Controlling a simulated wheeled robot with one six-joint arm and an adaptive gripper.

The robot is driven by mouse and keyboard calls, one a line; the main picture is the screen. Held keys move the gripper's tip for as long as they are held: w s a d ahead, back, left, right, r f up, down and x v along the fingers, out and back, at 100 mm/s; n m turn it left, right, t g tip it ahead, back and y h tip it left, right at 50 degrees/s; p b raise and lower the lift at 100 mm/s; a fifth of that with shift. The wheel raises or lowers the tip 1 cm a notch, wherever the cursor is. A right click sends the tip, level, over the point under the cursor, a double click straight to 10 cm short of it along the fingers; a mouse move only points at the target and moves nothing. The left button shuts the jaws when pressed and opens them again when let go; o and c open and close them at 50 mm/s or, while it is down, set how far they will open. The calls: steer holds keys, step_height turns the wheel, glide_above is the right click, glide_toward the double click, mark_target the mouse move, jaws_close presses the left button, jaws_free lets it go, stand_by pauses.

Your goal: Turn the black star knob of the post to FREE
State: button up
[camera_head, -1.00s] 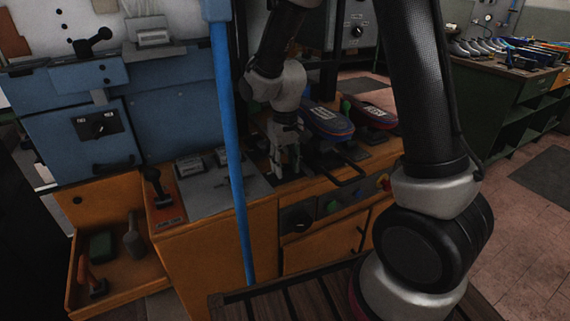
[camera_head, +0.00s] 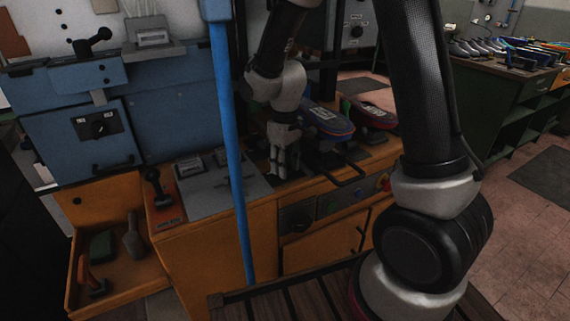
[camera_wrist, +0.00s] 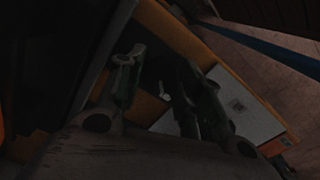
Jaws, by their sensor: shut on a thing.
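My gripper (camera_head: 281,170) points down at the back of the orange bench, just left of the blue and red shoe-shaped pieces. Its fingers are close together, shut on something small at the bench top. The black star knob is hidden by the fingers in the head view, so its pointer and any FREE mark cannot be read. In the wrist view my gripper (camera_wrist: 160,65) shows both fingers, with a dark shape between them that is too dim to make out.
A blue upright pole (camera_head: 232,150) stands in front, left of my gripper. Shoe-shaped pieces (camera_head: 328,122) sit close on its right. The orange bench (camera_head: 215,240) carries a grey panel (camera_head: 215,185) and a black lever (camera_head: 154,180). An open drawer (camera_head: 120,285) holds tools at lower left.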

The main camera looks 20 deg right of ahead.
steer(key=o, duration=1)
steer(key=shift+o, duration=0.2)
step_height(320, 180, up, 12)
stand_by(0.4)
steer(key=s+d+r+m+t, duration=0.2)
steer(key=s+d+r+m, duration=0.1)
steer(key=s+d, duration=0.4)
steer(key=s+d+r+m+t, duration=0.2)
steer(key=s+d+r, duration=0.4)
steer(key=s, duration=0.8)
steer(key=shift+d+r+m, duration=0.2)
steer(key=shift+d+m, duration=0.4)
steer(key=shift+d, duration=0.35)
